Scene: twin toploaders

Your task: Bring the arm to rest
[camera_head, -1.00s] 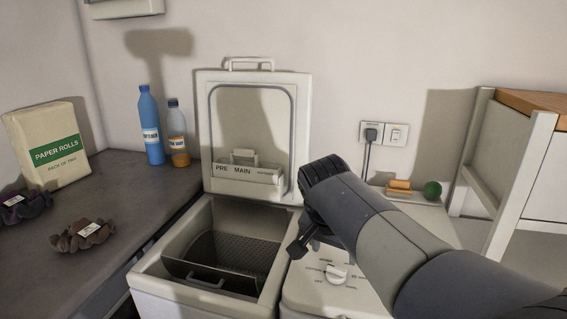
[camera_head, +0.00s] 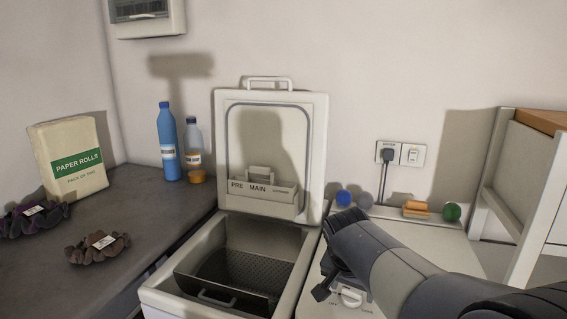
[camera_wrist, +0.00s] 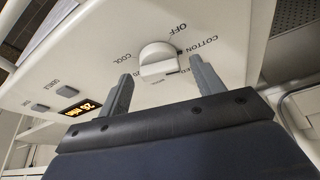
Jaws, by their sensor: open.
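My arm reaches in from the lower right of the head view, over the top of the right washer (camera_head: 450,250). My gripper (camera_head: 322,290) is low over the front of that washer, beside its white dial (camera_head: 351,298), which is partly hidden in the head view. In the wrist view my gripper (camera_wrist: 160,82) is open, with two grey fingers apart and nothing held. The dial (camera_wrist: 157,57) shows just beyond and between the fingertips; I cannot tell if they touch it. Printed words OFF, COTTON and COOL surround it.
The left washer (camera_head: 212,236) stands open, its lid (camera_head: 268,135) raised and its drum flap down inside. Blue, grey and green balls (camera_head: 452,212) and an orange block (camera_head: 416,208) lie at the right washer's back.

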